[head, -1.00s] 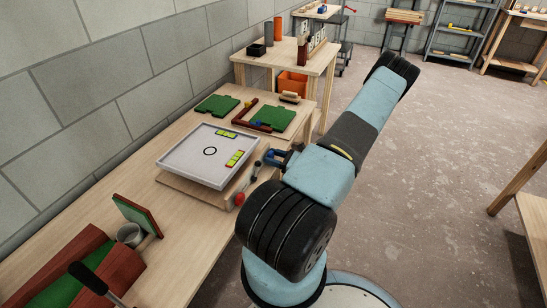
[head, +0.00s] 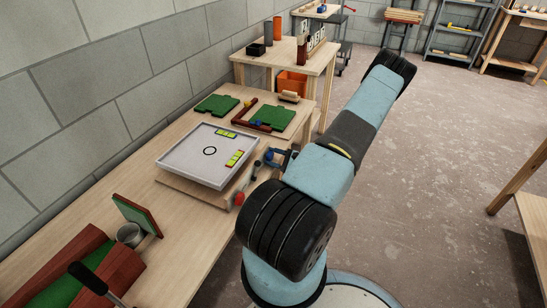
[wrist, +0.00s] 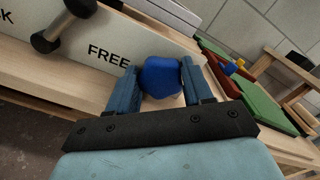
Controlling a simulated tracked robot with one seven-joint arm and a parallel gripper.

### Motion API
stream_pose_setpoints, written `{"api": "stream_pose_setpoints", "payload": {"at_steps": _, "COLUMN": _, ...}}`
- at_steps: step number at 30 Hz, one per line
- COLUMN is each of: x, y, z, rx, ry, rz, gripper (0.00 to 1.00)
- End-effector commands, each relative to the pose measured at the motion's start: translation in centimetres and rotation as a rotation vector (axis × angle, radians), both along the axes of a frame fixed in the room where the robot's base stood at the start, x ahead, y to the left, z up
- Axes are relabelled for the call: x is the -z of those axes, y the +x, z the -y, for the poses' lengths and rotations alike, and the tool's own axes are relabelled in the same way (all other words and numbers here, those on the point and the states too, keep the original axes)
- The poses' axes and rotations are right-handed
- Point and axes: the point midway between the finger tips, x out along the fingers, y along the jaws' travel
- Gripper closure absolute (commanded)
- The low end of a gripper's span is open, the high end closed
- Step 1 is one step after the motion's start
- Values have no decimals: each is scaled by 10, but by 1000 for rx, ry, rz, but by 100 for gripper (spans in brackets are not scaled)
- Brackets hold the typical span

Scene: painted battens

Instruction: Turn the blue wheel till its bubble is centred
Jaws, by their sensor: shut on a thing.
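The blue wheel (wrist: 161,78) sits between the two fingers of my gripper (wrist: 158,69) in the wrist view, and the jaws are shut on it. In the head view the blue wheel (head: 269,155) shows at the right edge of the white tilt tray (head: 185,157), with my gripper (head: 277,157) at it. The tray has a black ring mark and two yellow-green vials, one at the far side (head: 226,134) and one on the right (head: 235,158). Their bubbles are too small to read. A red wheel (head: 239,198) is at the tray's near corner.
A dark lever (wrist: 63,27) stands beside the word FREE in the wrist view, left of the blue wheel. Green boards (head: 272,118) and a red-brown angle piece lie behind the tray. A metal cup (head: 129,235) and green-faced block stand in front. The wall runs along the left.

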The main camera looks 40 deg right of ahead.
Motion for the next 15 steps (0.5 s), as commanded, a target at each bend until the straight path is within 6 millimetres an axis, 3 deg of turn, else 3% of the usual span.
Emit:
{"api": "stream_pose_setpoints", "payload": {"at_steps": 14, "x": 1, "y": -1, "z": 3, "rx": 6, "ry": -18, "rz": 3, "gripper": 80}}
{"api": "stream_pose_setpoints", "payload": {"at_steps": 15, "x": 1, "y": -1, "z": 3, "rx": 6, "ry": -18, "rz": 3, "gripper": 48}}
